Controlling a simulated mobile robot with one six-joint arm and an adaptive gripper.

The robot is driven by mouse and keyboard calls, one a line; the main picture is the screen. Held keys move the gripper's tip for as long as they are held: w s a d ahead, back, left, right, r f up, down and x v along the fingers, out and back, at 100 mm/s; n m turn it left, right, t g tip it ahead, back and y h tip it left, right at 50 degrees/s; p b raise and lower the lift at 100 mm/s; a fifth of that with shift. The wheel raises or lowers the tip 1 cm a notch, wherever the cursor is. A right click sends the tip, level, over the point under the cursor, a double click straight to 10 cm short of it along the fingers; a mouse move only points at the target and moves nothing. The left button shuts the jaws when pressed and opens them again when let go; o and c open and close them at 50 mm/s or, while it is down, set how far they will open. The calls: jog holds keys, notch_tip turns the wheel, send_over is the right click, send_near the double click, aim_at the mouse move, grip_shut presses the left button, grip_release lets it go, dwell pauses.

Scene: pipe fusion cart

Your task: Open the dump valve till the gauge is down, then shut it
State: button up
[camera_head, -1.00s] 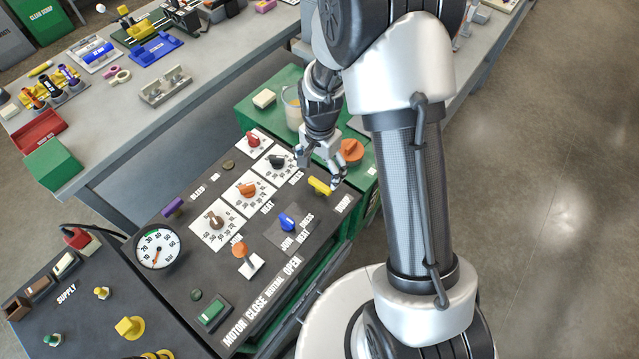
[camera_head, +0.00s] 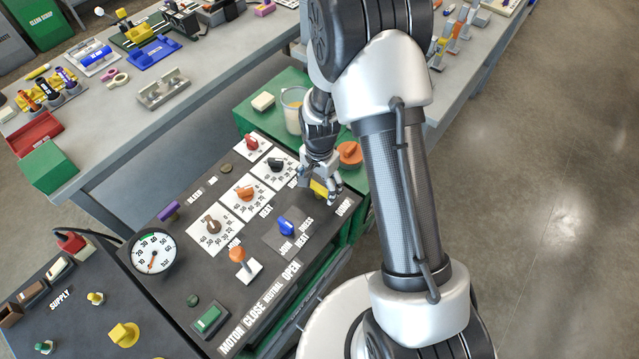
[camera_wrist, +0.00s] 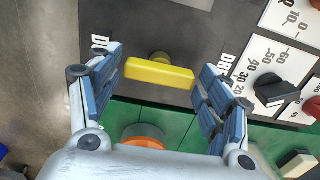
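The dump valve is a yellow bar handle (camera_head: 318,188) near the right end of the dark panel, beside a DUMP label. In the wrist view the yellow handle (camera_wrist: 160,73) lies crosswise between my fingers, one finger near each end. My gripper (camera_head: 322,190) is down at the handle; its fingers are spread in the wrist view (camera_wrist: 162,66). A thin gap seems to remain at the ends; contact is hard to tell. The round white gauge (camera_head: 154,251) is at the panel's left end; its orange needle points to the lower left, near the low numbers.
Nearby on the panel are a blue knob (camera_head: 286,226), a black dial (camera_head: 276,165), an orange lever (camera_head: 238,255) and a purple bleed handle (camera_head: 169,211). An orange knob (camera_head: 349,153) and a clear jar (camera_head: 293,108) stand on the green surface behind.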

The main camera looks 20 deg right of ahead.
aim_at(320, 187)
jog(key=c, duration=0.6)
jog(key=shift+n, duration=0.5)
jog(key=shift+c, duration=0.2)
jog(key=o, duration=1)
jog(key=shift+r, duration=0.1)
notch_tip(320, 187, up, 12)
jog(key=shift+f, duration=0.1)
